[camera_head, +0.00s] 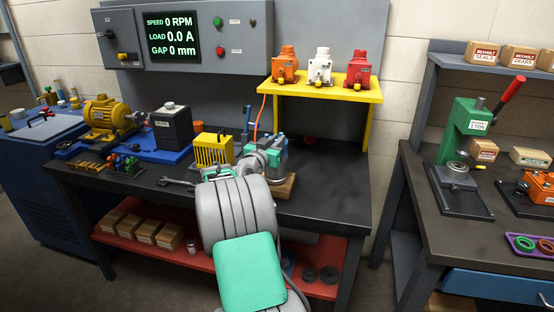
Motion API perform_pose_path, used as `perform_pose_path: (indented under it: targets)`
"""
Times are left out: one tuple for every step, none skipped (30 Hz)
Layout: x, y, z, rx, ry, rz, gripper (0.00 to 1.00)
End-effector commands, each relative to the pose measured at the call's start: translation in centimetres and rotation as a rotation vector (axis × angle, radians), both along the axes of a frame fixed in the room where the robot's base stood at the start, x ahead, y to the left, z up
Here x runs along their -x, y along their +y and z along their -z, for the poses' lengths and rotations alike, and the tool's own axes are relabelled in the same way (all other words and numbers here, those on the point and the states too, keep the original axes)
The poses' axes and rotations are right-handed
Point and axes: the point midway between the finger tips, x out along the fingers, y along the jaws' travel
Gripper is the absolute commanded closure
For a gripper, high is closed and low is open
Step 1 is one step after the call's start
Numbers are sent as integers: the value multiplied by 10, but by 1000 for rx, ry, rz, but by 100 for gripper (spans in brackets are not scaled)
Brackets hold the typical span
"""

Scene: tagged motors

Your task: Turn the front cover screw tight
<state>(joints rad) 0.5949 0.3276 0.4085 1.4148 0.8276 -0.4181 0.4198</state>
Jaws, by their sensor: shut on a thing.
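My arm reaches from the bottom of the picture onto the dark workbench (325,175). My gripper (277,147) is at the far end of the arm, against a grey and teal motor unit (280,163) on a wooden block (284,188). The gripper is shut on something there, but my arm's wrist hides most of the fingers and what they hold. The front cover screw cannot be made out at this size. An orange cable (262,108) runs down from the yellow shelf towards the unit.
A yellow slotted box (208,148) and a wrench (177,182) lie left of my gripper. The yellow shelf (320,86) holds orange, white and red motors behind it. A green press (470,128) stands on the right bench. The workbench's right end is clear.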

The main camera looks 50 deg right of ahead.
Motion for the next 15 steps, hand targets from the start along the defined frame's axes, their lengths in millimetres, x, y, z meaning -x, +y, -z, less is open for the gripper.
perform_pose_path:
  targets:
    - [-4, 1, 13, 2, -4, 40, 100]
    - [-3, 1, 12, 2, -4, 70, 100]
    - [-4, 1, 11, 1, -2, 107, 100]
    - [-3, 1, 10, 0, -1, 136, 100]
    - [-3, 1, 8, 0, -1, 165, 100]
    - [-3, 0, 6, 0, -1, 204, 100]
    - [-3, 0, 5, -2, 0, 231, 100]
    - [-2, 0, 3, -1, 1, 255, 100]
    - [-2, 0, 2, -2, 1, 284, 100]
    - [-2, 0, 1, -3, 2, 304, 100]
    - [-2, 0, 0, -3, 2, 323, 100]
    - [-1, -1, -1, -2, 3, 347, 100]
    - [-1, -1, -1, -3, 2, 364, 100]
    - [-1, -1, -2, -2, 3, 379, 100]
    - [-1, 0, -3, -2, 3, 398, 100]
